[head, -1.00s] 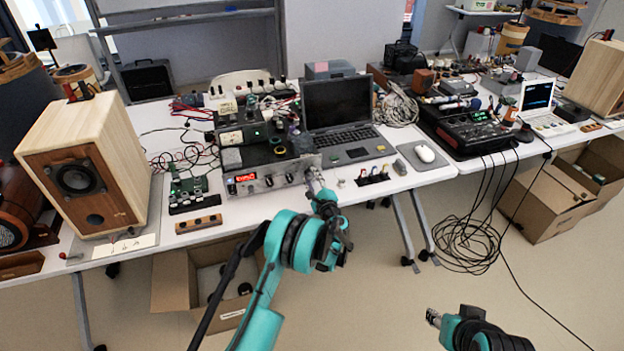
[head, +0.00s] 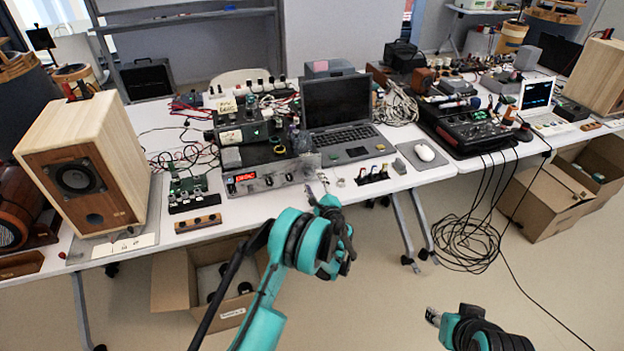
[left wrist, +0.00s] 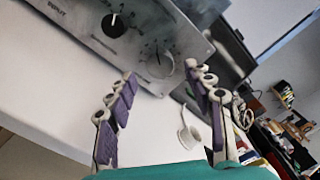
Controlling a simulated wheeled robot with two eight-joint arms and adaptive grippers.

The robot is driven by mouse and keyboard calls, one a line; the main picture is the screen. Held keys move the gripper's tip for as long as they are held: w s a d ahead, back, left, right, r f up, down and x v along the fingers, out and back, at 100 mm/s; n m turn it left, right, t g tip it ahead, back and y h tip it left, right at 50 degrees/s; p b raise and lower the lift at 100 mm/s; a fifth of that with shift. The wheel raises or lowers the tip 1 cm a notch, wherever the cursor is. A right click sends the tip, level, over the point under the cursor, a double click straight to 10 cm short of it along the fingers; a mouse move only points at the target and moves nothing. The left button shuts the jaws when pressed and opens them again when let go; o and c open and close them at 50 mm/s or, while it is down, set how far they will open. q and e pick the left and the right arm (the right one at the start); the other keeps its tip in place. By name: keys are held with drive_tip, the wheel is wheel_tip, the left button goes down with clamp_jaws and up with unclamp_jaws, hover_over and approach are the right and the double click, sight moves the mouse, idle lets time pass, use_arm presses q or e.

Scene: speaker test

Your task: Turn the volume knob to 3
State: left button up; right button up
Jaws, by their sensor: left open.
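The silver amplifier (head: 270,179) with a red lit display stands at the table's front edge in the head view. In the left wrist view its front panel shows a black knob (left wrist: 114,25) near the word INPUT and a pale silver knob (left wrist: 159,64) with a dark pointer line. The scale numbers are too blurred to read. My left gripper (head: 316,185) is open and empty in front of the panel's right end. In the wrist view its purple-padded fingers spread either side of the pale knob, apparently short of it. My right gripper (head: 433,317) is low at the right, away from the table.
A laptop (head: 345,120) stands behind and right of the amplifier. A wooden speaker (head: 80,170) stands at the left. A white spool-like item (left wrist: 187,132) lies on the table near the gripper.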

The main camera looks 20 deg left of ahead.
use_arm(q)
drive_tip(key=v, duration=0.9)
drive_tip(key=shift+w, duration=0.1)
drive_tip(key=s+a+r+n+g+h, duration=0.2)
drive_tip(key=s+a+r+n+g, duration=0.1)
drive_tip(key=s+r+n, duration=0.25)
drive_tip(key=s+a+r+n+g+h, duration=0.1)
drive_tip(key=s+a+r+n+g, duration=0.1)
drive_tip(key=s+a+r+n, duration=0.35)
drive_tip(key=s+d+n+g+h, duration=0.1)
drive_tip(key=s+d+n+h, duration=0.2)
drive_tip(key=s, duration=1)
drive_tip(key=s+d+r+n+g+h, duration=0.1)
drive_tip(key=s+d+n+h, duration=0.3)
drive_tip(key=s, duration=0.9)
drive_tip(key=shift+s+d+r+g, duration=0.2)
drive_tip(key=shift+s+g, duration=0.05)
drive_tip(key=shift+g, duration=0.15)
